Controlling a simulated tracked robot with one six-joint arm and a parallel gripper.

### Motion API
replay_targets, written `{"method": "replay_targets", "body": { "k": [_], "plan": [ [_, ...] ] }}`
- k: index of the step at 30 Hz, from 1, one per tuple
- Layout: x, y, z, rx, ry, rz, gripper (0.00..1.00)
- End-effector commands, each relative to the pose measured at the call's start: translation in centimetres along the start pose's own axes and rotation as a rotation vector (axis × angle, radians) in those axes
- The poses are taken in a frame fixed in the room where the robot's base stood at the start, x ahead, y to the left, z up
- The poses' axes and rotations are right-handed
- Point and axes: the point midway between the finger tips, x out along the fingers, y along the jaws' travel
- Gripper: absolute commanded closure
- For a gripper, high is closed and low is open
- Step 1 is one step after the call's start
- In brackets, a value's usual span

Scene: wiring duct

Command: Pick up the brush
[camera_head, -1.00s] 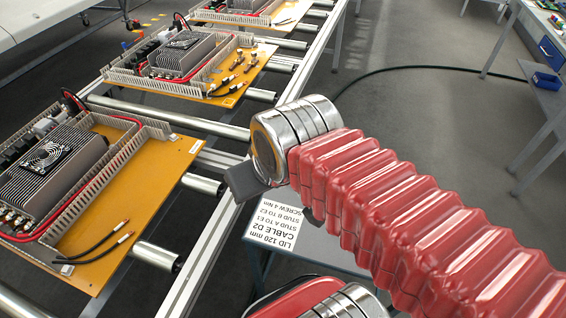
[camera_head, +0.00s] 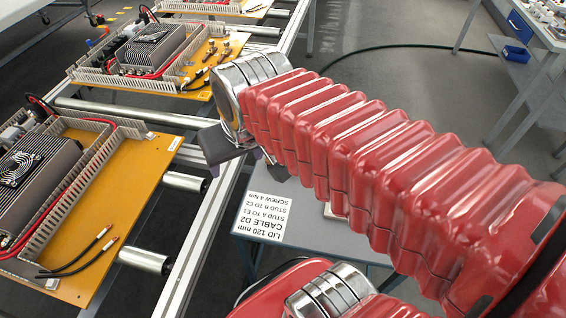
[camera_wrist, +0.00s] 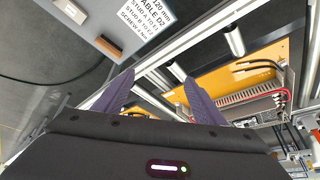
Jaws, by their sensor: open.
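I cannot make out a brush for certain in either view. In the head view my gripper is mostly hidden behind my red arm, above the rails by the side table.
A white label card (camera_head: 265,216) lies on the side table. Orange panels (camera_head: 95,200) with wiring ducts, heatsinks and cables rest on the roller conveyor (camera_head: 185,182) at left. A workbench with a blue bin (camera_head: 516,53) stands at far right. Open floor lies between.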

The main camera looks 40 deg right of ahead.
Motion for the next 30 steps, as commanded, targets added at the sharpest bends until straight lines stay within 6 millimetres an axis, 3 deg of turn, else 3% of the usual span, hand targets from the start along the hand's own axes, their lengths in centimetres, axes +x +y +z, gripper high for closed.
{"method": "replay_targets", "body": {
  "k": [15, 30],
  "plan": [
    [6.2, 5.7, -6.7, 0.238, -0.154, 0.066, 0.00],
    [15.1, 13.3, -10.2, 0.471, -0.293, 0.121, 0.00]
  ]
}}
